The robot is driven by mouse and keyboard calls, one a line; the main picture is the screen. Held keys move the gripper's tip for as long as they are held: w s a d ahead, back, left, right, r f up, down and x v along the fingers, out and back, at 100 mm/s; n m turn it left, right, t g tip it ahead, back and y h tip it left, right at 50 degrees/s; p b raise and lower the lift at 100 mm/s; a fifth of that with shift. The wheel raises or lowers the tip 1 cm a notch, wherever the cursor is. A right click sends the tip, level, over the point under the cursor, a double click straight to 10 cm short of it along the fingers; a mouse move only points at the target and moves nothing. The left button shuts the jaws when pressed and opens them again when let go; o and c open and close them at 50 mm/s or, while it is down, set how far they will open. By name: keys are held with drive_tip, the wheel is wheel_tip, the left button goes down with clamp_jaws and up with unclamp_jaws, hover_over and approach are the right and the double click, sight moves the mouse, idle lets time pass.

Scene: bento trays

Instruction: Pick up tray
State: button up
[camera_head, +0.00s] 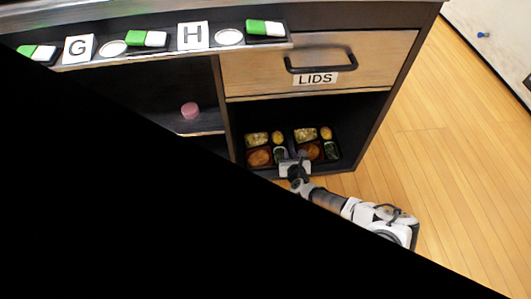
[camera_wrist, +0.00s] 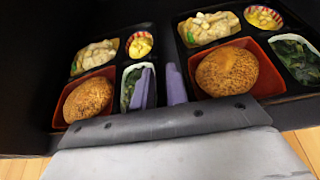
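Two dark bento trays with red compartments sit side by side on the low shelf in the head view: the left tray (camera_head: 269,146) and the right tray (camera_head: 318,142). In the wrist view, the left tray (camera_wrist: 57,117) and the right tray (camera_wrist: 271,72) each hold a brown patty, pale chunks, a yellow cup and dark greens. My gripper (camera_head: 294,160) is at their front edge. In the wrist view its two purple-grey fingers (camera_wrist: 161,85) stand near the adjoining tray edges, the left one over the left tray's greens. A narrow gap shows between them; whether they touch a tray wall is unclear.
A wooden drawer (camera_head: 325,65) labelled LIDS, with a black handle, is above the trays' shelf. A vertical divider (camera_head: 228,110) stands to the left. A pink round item (camera_head: 190,110) lies on the neighbouring shelf. The wooden floor (camera_head: 425,150) at right is clear.

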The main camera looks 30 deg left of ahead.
drive_tip(key=shift+b+x, duration=0.3)
drive_tip(key=shift+x, duration=0.7)
clamp_jaws()
drive_tip(key=shift+r, duration=0.1)
